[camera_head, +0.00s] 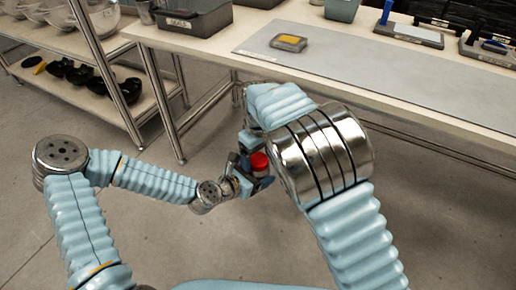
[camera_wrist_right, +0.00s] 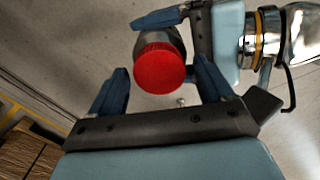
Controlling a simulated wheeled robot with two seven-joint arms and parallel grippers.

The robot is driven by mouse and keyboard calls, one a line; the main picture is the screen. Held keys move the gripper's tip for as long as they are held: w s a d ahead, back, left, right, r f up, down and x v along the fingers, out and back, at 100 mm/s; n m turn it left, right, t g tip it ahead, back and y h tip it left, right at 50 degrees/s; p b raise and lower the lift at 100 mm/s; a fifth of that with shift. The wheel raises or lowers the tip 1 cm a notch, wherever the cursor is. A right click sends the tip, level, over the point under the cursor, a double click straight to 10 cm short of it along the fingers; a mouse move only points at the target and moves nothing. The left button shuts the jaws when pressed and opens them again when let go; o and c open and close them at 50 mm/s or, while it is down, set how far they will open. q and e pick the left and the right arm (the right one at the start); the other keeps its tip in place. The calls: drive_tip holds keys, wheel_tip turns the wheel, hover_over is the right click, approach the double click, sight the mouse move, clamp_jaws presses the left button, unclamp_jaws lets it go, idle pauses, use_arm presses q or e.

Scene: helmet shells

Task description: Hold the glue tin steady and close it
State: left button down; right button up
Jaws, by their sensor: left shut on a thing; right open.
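The glue tin is a small dark grey cylinder (camera_wrist_right: 172,38) with a round red lid (camera_wrist_right: 161,68) facing the right wrist camera. The red lid (camera_head: 259,161) also shows in the head view, beside the silver arm housing. My left gripper (camera_head: 245,172) is shut on the tin; its blue finger and dark palm show at the top of the right wrist view. My right gripper (camera_wrist_right: 165,72) is open, its blue fingers on either side of the lid with gaps visible. Whether the lid is fully seated is hidden. My right arm hides much of that gripper in the head view.
A long workbench (camera_head: 205,42) stands behind, with a grey mat (camera_head: 360,65), a yellow-topped block (camera_head: 288,42) and a dark bin (camera_head: 195,17). A shelf rack (camera_head: 60,85) with bowls and black parts is at the left. The grippers are over open floor before the bench.

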drive_tip(key=shift+f, duration=0.1)
drive_tip(key=c, duration=1.1)
drive_tip(key=m, duration=1.2)
drive_tip(key=o, duration=1.2)
drive_tip(key=shift+r, duration=2.3)
drive_tip(key=shift+c, duration=0.5)
